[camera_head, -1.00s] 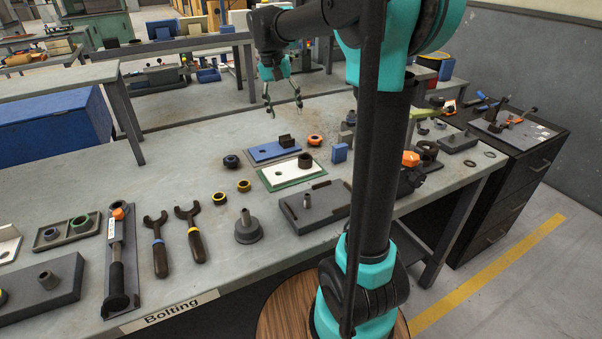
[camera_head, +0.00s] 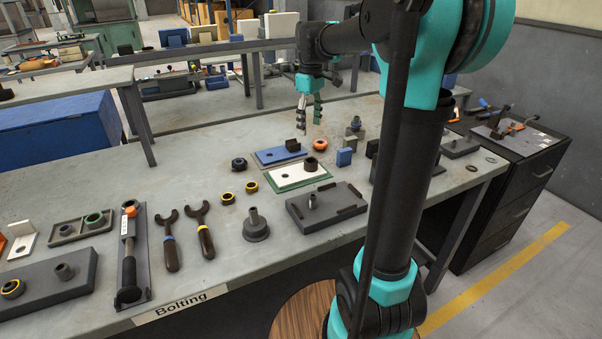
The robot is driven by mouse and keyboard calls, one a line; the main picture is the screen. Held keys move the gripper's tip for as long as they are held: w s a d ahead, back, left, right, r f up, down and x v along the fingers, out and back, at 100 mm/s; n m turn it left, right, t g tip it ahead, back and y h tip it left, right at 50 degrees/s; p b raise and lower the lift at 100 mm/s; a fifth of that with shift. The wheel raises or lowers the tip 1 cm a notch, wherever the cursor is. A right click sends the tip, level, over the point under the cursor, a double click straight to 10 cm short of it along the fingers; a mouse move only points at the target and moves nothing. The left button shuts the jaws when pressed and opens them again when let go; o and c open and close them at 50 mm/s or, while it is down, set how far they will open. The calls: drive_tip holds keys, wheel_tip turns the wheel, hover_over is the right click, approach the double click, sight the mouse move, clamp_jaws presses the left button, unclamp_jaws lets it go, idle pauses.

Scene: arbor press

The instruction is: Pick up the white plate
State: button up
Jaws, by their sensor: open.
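The white plate (camera_head: 287,178) is a flat rectangle with a hole near its left end. It lies on a green base (camera_head: 274,189) in the middle of the bench, and a dark round bushing (camera_head: 311,165) sits on its right end. My gripper (camera_head: 309,127) is open and empty. It points down above the bench, behind the white plate in the picture and apart from it.
A blue plate (camera_head: 270,157) with a dark block lies just behind the white one. An orange ring (camera_head: 320,145) and a blue block (camera_head: 344,157) are to the right. A grey fixture plate (camera_head: 328,210) is in front. Wrenches (camera_head: 203,232) lie left.

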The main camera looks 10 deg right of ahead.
hover_over(310, 158)
drive_tip(key=f, duration=0.7)
drive_tip(key=shift+s+a, duration=0.2)
drive_tip(key=shift+s+f, duration=0.25)
drive_tip(key=shift+f, duration=1.2)
drive_tip(key=shift+s+f, duration=0.2)
drive_tip(key=shift+f, duration=1.25)
clamp_jaws()
